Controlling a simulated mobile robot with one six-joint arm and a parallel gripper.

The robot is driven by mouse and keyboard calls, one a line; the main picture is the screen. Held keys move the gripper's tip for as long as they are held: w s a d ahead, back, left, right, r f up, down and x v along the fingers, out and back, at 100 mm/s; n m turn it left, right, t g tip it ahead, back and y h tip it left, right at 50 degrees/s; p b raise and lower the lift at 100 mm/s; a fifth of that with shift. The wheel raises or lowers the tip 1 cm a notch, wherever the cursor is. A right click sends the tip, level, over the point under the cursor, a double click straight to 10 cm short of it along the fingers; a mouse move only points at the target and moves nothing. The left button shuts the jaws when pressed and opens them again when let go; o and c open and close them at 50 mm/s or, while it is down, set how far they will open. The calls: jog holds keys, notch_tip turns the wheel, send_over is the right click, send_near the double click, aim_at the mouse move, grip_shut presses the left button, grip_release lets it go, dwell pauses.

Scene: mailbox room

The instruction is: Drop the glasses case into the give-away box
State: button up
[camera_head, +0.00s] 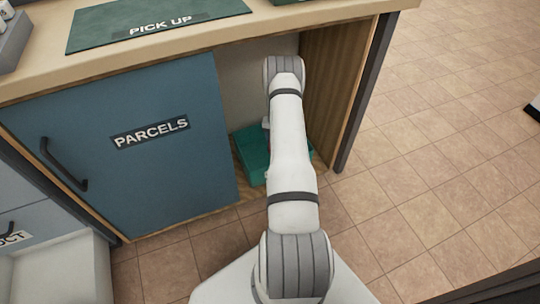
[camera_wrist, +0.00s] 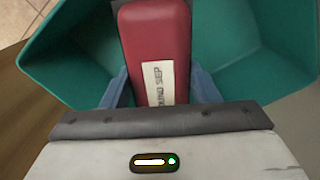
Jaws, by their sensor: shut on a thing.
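The glasses case (camera_wrist: 153,38) is a red, rounded, long case with a white label, partly readable as "ROUND SEP". It shows in the wrist view, between the blue fingers of my gripper (camera_wrist: 163,88), which is shut on it. A teal open box (camera_wrist: 75,55) lies beneath and around the case in that view, with its inside visible on both sides. In the head view the teal box (camera_head: 252,152) stands low in the open bay under the counter, partly hidden by my arm. My gripper and the case are largely hidden there. I cannot tell how far the case is above the box floor.
A blue "PARCELS" door (camera_head: 130,140) with a dark handle closes the bay to the left. The wooden side panel (camera_head: 335,90) bounds the bay on the right. The counter top (camera_head: 270,25) with a green "PICK UP" mat (camera_head: 150,22) is above.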

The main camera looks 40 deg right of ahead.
jog(key=o, duration=1.1)
